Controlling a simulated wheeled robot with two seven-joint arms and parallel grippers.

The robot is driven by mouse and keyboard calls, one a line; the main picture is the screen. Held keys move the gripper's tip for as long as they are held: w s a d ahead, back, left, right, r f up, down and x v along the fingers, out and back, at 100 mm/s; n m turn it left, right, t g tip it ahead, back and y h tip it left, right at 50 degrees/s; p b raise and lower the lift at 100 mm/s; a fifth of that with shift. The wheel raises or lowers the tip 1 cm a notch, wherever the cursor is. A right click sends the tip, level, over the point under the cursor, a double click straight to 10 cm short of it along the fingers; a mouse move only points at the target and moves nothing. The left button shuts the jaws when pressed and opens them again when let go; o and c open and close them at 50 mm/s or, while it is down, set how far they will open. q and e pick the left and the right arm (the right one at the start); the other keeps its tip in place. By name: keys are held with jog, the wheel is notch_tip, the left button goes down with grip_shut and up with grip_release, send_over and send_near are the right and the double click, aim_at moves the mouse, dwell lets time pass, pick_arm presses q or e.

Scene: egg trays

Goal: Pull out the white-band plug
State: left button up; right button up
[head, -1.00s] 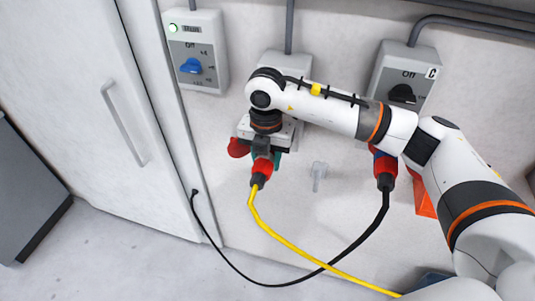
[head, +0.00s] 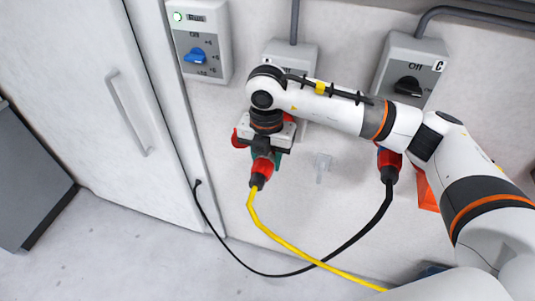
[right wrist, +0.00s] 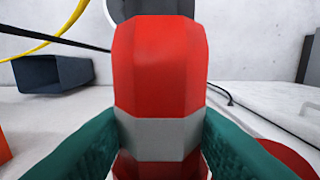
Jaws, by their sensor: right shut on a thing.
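The white-band plug (head: 261,172) is red with a black rear end and a yellow cable. It hangs below my right gripper (head: 265,156) in the head view, in front of the middle wall box (head: 291,56). In the right wrist view the plug (right wrist: 160,70) fills the middle, with its pale grey-white band (right wrist: 158,138) between my teal fingers, which are shut on it. My wrist and gripper hide the socket, so I cannot tell how far the plug sits in it. My left gripper is not in view.
A second red-and-blue plug (head: 388,165) with a black cable hangs under the right switch box (head: 412,65), marked C. A box with a blue knob (head: 195,55) is at upper left. A clear hook (head: 322,166) is on the wall. The floor at lower left is free.

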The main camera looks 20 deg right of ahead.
aim_at(258, 177)
dwell(0.3)
jog(key=shift+s+a, duration=0.55)
jog(key=shift+s, duration=0.3)
jog(key=shift+s+a, duration=0.6)
jog(key=shift+s, duration=0.2)
jog(key=shift+s+a, duration=0.55)
jog(key=shift+s, duration=0.3)
